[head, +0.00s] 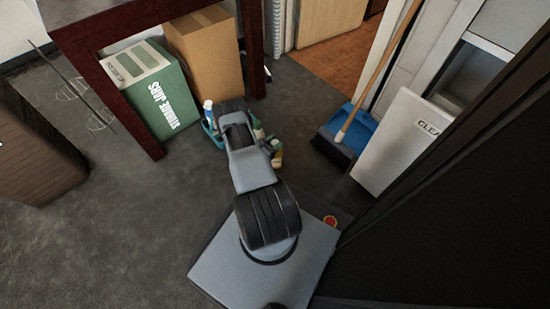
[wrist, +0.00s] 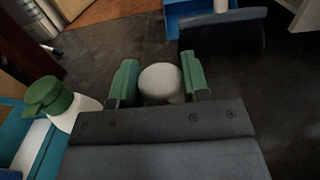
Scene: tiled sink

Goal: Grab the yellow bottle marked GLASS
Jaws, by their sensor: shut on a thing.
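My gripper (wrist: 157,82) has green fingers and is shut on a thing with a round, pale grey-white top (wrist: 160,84). The wrist view looks down on that top, so its body and any label are hidden. In the head view my gripper (head: 266,138) is low over the dark floor, partly covered by my arm. A small yellowish bottle shape (head: 277,159) shows right at the gripper there. It looks like the held thing, but I cannot read a GLASS mark on it.
A blue caddy (head: 212,137) holds a white bottle with a green spray head (wrist: 50,97), left of the gripper. A broom with a blue dustpan (head: 349,127) and a white sign (head: 402,141) stand to the right. A green box (head: 149,92) and a cardboard box (head: 207,54) sit behind.

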